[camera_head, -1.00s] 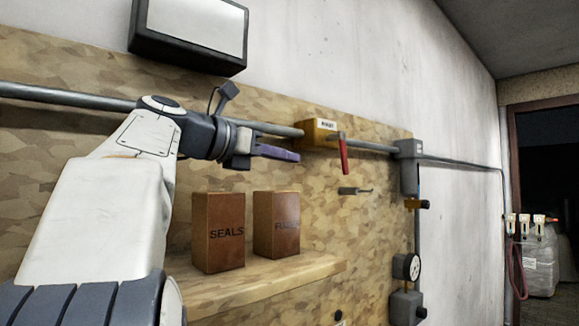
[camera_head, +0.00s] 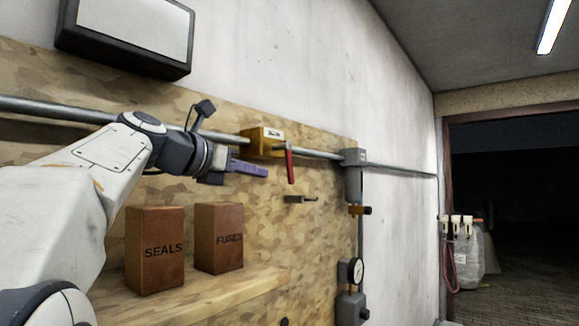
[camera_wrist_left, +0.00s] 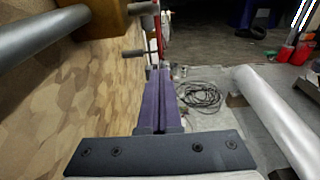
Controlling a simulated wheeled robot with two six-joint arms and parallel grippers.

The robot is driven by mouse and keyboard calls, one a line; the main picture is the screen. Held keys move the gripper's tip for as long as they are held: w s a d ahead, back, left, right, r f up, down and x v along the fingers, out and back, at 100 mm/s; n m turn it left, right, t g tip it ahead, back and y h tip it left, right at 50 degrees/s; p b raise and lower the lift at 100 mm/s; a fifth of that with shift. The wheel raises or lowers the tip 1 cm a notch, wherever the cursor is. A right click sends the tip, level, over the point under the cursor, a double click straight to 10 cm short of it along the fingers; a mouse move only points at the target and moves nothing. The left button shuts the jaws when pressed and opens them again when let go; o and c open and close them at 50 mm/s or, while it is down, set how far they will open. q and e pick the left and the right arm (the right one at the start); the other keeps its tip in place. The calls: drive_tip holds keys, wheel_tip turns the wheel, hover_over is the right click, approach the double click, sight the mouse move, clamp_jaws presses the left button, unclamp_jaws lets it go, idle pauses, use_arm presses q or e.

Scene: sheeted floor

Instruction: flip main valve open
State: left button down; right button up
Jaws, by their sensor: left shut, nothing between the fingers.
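The main valve is a yellow block (camera_head: 262,142) on the grey pipe along the board, with a red lever (camera_head: 290,166) that hangs down at its right side. My left gripper (camera_head: 266,172), with purple fingers, is shut and empty, just left of the lever and a little below the valve block. In the left wrist view the shut fingers (camera_wrist_left: 159,75) point ahead, with the yellow block (camera_wrist_left: 95,15) at the upper left and part of the red lever (camera_wrist_left: 163,35) beyond the fingertips. I see no contact between fingers and lever. My right gripper is not in view.
A small metal peg (camera_head: 300,199) sticks out below the valve. Boxes marked SEALS (camera_head: 155,250) and FUSES (camera_head: 219,238) stand on a wooden shelf (camera_head: 225,292). A grey junction box (camera_head: 354,178) and a gauge (camera_head: 355,270) are to the right. A dark doorway lies further right.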

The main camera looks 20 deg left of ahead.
sight(288, 174)
use_arm(q)
drive_tip(key=p+x, duration=0.1)
drive_tip(key=x, duration=0.1)
drive_tip(key=r+p+x, duration=0.1)
drive_tip(key=x, duration=0.1)
drive_tip(key=p+x, duration=0.1)
drive_tip(key=x, duration=0.2)
drive_tip(key=shift+w+r, duration=0.1)
drive_tip(key=shift+r, duration=0.05)
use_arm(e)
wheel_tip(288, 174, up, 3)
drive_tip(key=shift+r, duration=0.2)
use_arm(q)
drive_tip(key=shift+a, duration=0.1)
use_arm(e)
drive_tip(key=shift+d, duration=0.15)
